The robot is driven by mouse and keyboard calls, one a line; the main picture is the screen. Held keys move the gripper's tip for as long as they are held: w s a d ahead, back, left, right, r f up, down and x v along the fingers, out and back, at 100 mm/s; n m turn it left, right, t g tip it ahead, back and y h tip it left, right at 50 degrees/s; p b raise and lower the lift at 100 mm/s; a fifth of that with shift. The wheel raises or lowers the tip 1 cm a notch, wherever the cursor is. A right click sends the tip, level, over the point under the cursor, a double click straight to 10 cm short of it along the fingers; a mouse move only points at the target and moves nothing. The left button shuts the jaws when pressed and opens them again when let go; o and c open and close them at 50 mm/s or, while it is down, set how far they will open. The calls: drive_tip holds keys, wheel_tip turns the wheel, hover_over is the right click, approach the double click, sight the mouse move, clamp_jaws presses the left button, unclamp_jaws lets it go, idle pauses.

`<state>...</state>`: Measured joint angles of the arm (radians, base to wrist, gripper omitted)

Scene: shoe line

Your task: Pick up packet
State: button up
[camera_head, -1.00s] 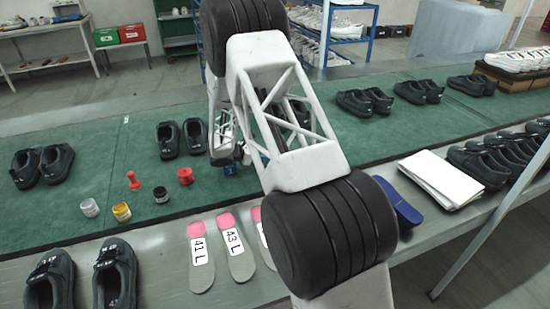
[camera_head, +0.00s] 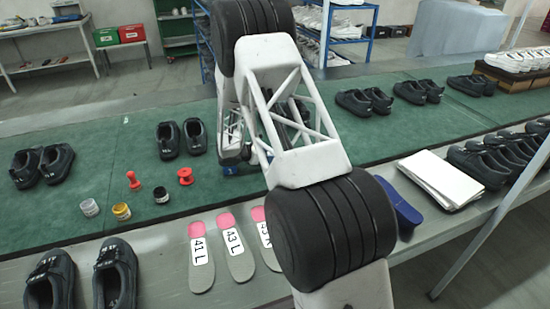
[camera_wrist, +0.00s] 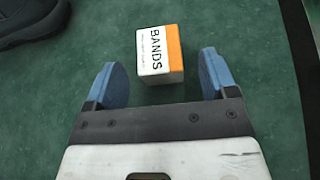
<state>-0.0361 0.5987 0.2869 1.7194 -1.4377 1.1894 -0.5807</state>
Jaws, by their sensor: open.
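The packet (camera_wrist: 153,52) is a small white and orange box marked "BANDS". In the wrist view it lies on the green mat, just beyond my fingertips and between their lines. My gripper (camera_wrist: 160,82) is open and empty, with one blue finger to each side of the near end of the packet. In the head view my arm covers the packet, and only a bit of my gripper (camera_head: 232,165) shows low over the mat.
A dark shoe (camera_wrist: 30,20) lies left of the packet in the wrist view. In the head view a pair of black shoes (camera_head: 182,139), a red spool (camera_head: 185,176) and small jars (camera_head: 121,211) stand to the left. Insoles (camera_head: 235,247) lie in front on the grey table edge.

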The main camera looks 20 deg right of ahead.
drive_tip(key=shift+x, duration=2.05)
drive_tip(key=shift+w+r, duration=0.1)
drive_tip(key=shift+c, duration=0.3)
drive_tip(key=c, duration=1)
drive_tip(key=shift+r, duration=0.15)
drive_tip(key=shift+r, duration=1.7)
drive_tip(key=s+a, duration=0.1)
drive_tip(key=s, duration=0.4)
drive_tip(key=s+a, duration=0.1)
drive_tip(key=s, duration=0.4)
drive_tip(key=s+a+r, duration=0.1)
drive_tip(key=s, duration=0.4)
drive_tip(key=shift+s+r, duration=0.15)
drive_tip(key=shift+s, duration=0.2)
